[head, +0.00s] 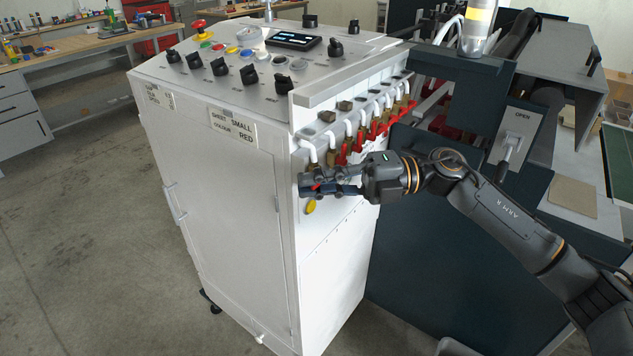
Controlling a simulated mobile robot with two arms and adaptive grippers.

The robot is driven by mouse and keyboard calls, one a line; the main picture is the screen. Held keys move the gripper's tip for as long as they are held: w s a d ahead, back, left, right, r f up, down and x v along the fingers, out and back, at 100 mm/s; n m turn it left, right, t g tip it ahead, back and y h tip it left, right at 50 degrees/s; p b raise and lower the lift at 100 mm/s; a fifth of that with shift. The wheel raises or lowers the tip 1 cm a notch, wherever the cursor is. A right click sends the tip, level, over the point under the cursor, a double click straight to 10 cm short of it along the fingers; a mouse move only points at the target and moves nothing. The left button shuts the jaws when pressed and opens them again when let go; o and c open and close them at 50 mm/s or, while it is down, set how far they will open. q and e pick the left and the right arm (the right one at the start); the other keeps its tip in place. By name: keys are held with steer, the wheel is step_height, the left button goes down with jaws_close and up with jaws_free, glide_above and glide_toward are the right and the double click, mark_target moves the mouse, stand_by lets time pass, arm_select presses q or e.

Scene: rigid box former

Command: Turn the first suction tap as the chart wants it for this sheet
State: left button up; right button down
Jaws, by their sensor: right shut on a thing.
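A row of suction taps with red handles, brass bodies and white hoses runs along the side of a white cabinet (222,205). My right gripper (308,187) is shut at the near end of the row, on the first suction tap (313,170). Its fingers hide most of that tap's handle, so I cannot tell its angle. A neighbouring tap (343,153) with a red handle shows beyond. A card (233,128) on the cabinet reads SHEET SMALL, COLOUR RED. A smaller card (159,97) is too small to read surely. My left gripper is not in view.
A yellow tag (310,207) sits just below my right gripper. The cabinet top carries black knobs, coloured buttons and a display (293,38). A dark machine with a lever plate (515,135) marked OPEN stands at right. The floor at left is clear.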

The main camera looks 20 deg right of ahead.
steer(key=shift+f, duration=0.1)
steer(key=c, duration=1.4)
jaws_free()
steer(key=d, duration=0.4)
steer(key=s+d, duration=0.1)
steer(key=d, duration=0.7)
steer(key=shift+s, duration=0.25)
